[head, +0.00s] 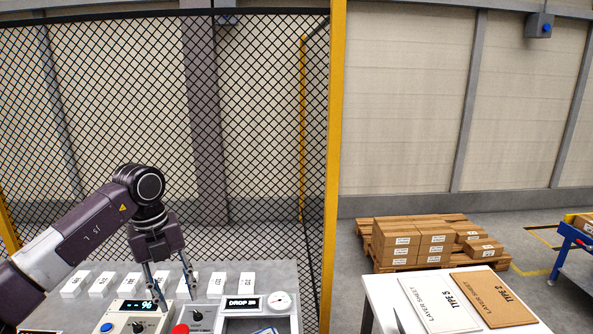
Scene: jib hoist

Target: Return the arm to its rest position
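My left arm comes in from the left, and its gripper (174,298) hangs pointing down over the control bench. Its two fingers are spread apart with nothing visible between them. The fingertips are close to a beige control box (122,318) with a lit "96" display, a black knob and a blue button, and to a grey box (203,318) with a knob and a red button (180,328). I cannot tell whether the fingertips touch either box. My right arm and gripper are not in view.
White labelled blocks (247,284) stand in a row on the bench. A "DROP" display (242,302) and a round gauge (280,302) are at right. Behind is a mesh fence with a yellow post (335,160). A white table (378,290) holds layer sheets; boxes sit on a pallet (455,264).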

